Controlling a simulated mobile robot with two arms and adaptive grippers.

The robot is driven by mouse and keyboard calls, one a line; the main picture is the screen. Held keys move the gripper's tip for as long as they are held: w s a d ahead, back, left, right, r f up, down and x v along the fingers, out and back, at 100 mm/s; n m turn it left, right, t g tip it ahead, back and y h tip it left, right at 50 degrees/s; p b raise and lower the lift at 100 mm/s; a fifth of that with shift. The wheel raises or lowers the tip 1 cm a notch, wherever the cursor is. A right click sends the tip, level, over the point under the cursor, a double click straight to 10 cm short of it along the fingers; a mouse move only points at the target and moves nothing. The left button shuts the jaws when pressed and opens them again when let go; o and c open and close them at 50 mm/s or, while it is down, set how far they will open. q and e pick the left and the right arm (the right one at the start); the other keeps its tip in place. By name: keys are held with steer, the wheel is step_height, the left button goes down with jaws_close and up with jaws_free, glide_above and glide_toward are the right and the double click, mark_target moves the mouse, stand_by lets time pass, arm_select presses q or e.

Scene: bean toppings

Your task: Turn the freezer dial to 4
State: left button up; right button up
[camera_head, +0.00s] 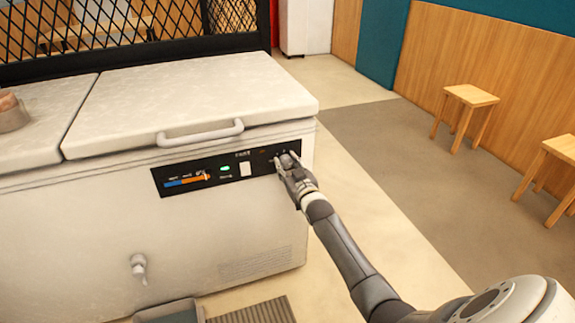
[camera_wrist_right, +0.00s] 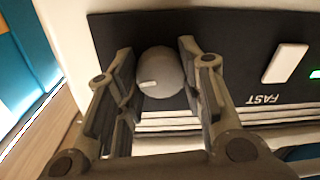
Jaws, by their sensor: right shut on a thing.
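The chest freezer (camera_head: 100,220) stands at the left of the head view, white, with a black control panel (camera_head: 225,172) on its front. The freezer dial (camera_wrist_right: 160,74) is a round grey knob with a light pointer mark, in the right wrist view. My right gripper (camera_head: 290,163) is at the right end of the panel. In the right wrist view its two fingers (camera_wrist_right: 158,75) stand on either side of the dial, shut on it. The dial's numbers cannot be read. My left gripper is out of view.
A white switch (camera_wrist_right: 286,62) marked FAST and a green light (camera_head: 224,169) sit on the panel beside the dial. The lid handle (camera_head: 200,134) juts out above the panel. Wooden stools (camera_head: 470,97) stand at the right; the floor between is clear.

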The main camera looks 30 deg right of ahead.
steer(key=shift+f, duration=0.2)
steer(key=o, duration=1)
steer(key=shift+o, duration=0.2)
steer(key=shift+r, duration=0.1)
steer(key=v, duration=1.2)
steer(key=shift+d, duration=0.1)
